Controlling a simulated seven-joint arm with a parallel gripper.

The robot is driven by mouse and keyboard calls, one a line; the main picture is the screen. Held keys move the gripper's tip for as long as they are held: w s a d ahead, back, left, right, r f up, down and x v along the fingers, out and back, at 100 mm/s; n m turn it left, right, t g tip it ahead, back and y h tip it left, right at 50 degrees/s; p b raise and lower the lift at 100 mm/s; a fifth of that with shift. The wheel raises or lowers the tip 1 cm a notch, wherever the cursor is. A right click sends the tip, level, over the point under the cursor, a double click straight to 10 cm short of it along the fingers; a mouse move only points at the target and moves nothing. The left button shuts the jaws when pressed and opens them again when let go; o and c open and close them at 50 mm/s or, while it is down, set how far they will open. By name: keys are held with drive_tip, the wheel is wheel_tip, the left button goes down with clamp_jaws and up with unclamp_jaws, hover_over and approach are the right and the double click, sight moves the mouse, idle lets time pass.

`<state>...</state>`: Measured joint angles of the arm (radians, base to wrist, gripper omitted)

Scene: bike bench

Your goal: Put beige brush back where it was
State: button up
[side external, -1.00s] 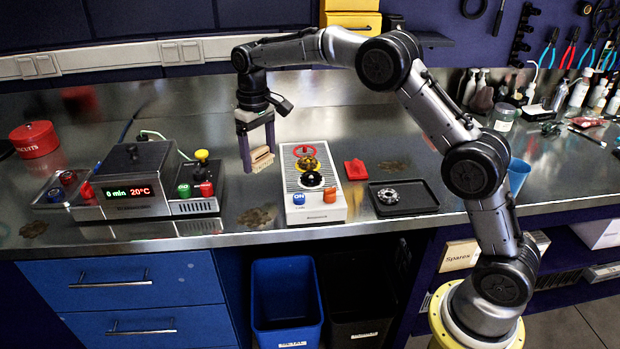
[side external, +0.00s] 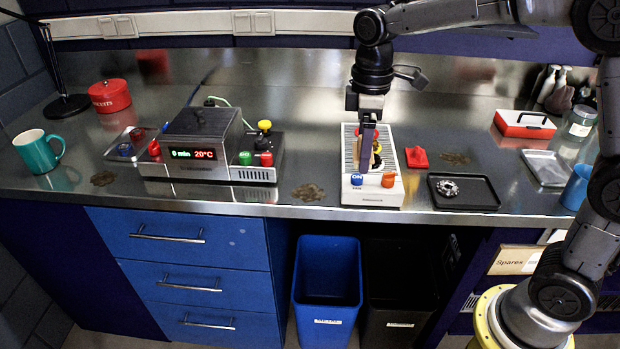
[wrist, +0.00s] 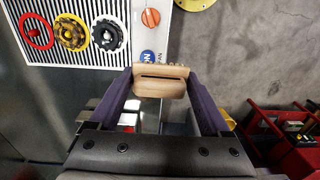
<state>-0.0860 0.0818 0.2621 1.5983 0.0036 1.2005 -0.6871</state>
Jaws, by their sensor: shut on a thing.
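My gripper (side external: 368,130) points down over the front part of a white control box (side external: 384,199), near its blue ON button (side external: 357,180). In the wrist view my gripper (wrist: 160,88) is shut on the beige brush (wrist: 160,82), a wooden block with a dark slot, held between the two purple fingers. The brush covers part of the box's edge beside the blue button (wrist: 147,57). Whether it touches the box cannot be told.
A grey heater unit (side external: 205,140) with coloured knobs stands left of the box. Right of it are a red piece (side external: 417,157) and a black tray (side external: 463,192) holding a metal ring. Bins (side external: 328,285) stand below the bench edge.

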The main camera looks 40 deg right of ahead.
drive_tip(key=shift+s+a+r, duration=0.2)
drive_tip(key=shift+s+r, duration=0.2)
drive_tip(key=shift+r, duration=0.15)
drive_tip(key=shift+w+a+r, duration=0.1)
drive_tip(key=shift+w, duration=0.05)
drive_tip(key=w+f, duration=0.4)
drive_tip(key=w, duration=0.4)
hover_over(310, 179)
drive_tip(key=s, duration=0.1)
wheel_tip(310, 179, down, 4)
drive_tip(key=shift+s+f, duration=0.1)
drive_tip(key=shift+f, duration=0.05)
drive_tip(key=shift+w+f, duration=0.5)
drive_tip(key=shift+f, duration=0.1)
drive_tip(key=shift+w+f, duration=0.1)
drive_tip(key=shift+f, duration=1.5)
drive_tip(key=shift+f, duration=0.1)
drive_tip(key=o, duration=1.3)
